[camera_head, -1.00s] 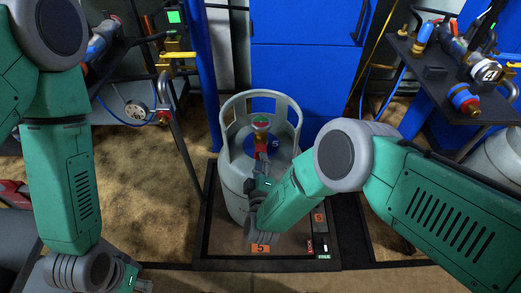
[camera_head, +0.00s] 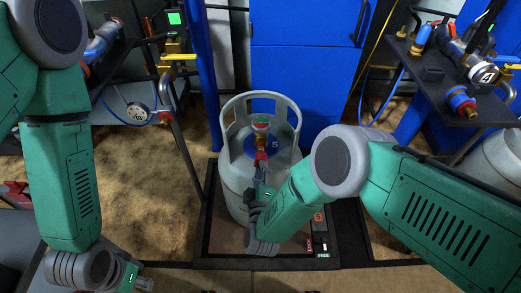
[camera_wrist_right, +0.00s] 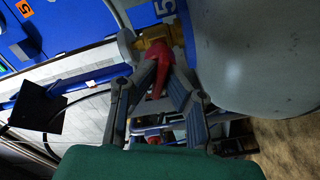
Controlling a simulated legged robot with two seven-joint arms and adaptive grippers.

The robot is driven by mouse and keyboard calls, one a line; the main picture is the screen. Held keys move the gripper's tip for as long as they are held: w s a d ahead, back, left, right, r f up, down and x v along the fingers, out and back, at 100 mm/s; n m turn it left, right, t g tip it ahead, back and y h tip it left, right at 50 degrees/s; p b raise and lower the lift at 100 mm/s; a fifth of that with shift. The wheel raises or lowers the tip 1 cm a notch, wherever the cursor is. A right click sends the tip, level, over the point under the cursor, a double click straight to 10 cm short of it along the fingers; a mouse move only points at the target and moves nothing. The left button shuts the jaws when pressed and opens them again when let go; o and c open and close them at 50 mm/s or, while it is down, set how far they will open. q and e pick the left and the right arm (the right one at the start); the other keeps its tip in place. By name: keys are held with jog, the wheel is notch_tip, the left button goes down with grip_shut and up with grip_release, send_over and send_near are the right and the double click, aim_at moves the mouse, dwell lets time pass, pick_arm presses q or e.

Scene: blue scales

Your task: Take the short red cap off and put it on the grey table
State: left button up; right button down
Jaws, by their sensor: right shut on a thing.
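The short red cap (camera_head: 260,157) is at the side outlet of the brass valve (camera_head: 264,142) on the grey gas cylinder (camera_head: 238,183). My right gripper (camera_head: 262,172) is shut on the cap from the near side. The right wrist view shows the red cap (camera_wrist_right: 158,70) between both fingers, in front of the brass valve (camera_wrist_right: 157,38); I cannot tell whether they still touch. My left gripper (camera_head: 143,284) is low at the left, partly cut off, and its fingers are unclear. A grey surface at the lower left (camera_head: 18,235) may be the grey table.
The cylinder's collar (camera_head: 232,112) rises around the valve. The cylinder stands on a dark-framed platform (camera_head: 215,264). A dark shelf with fittings (camera_head: 432,75) is at the upper right. A pipe stand with a gauge (camera_head: 137,111) is at the left. Brown floor between is clear.

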jog(key=s+p, duration=0.2)
jog(key=s, duration=0.4)
dwell(0.6)
